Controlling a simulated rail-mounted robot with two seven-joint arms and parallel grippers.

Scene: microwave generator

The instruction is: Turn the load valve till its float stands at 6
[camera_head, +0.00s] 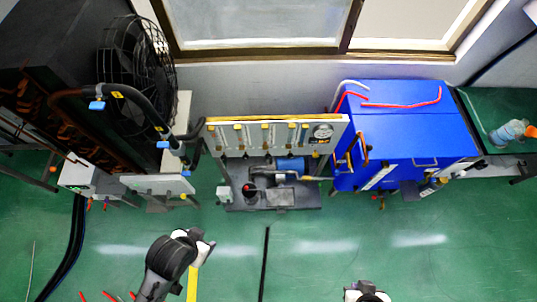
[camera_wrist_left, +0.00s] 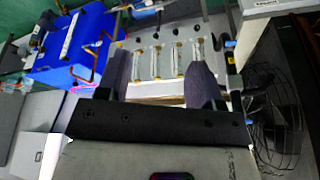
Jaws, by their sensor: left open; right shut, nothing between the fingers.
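A pale upright panel (camera_head: 225,138) in the middle of the head view carries several flow tubes with yellow end fittings and a round gauge (camera_head: 321,131). The left wrist view shows the tubes (camera_wrist_left: 177,63) between my fingers in the picture, with small black knobs (camera_wrist_left: 177,31) at their ends. I cannot tell which knob is the load valve, nor read any float. My left gripper (camera_wrist_left: 159,80) is open and empty, facing the panel; in the head view it shows small (camera_head: 207,247), in front of the panel and apart from it. My right gripper (camera_head: 366,287) is shut and empty at the bottom edge.
A blue cabinet (camera_head: 420,125) with red hoses stands right of the panel. A caged black fan (camera_head: 135,75) and thick black hoses stand left. A pump on a dark base (camera_head: 285,197) sits below the panel. The green floor (camera_head: 340,240) in front is mostly clear.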

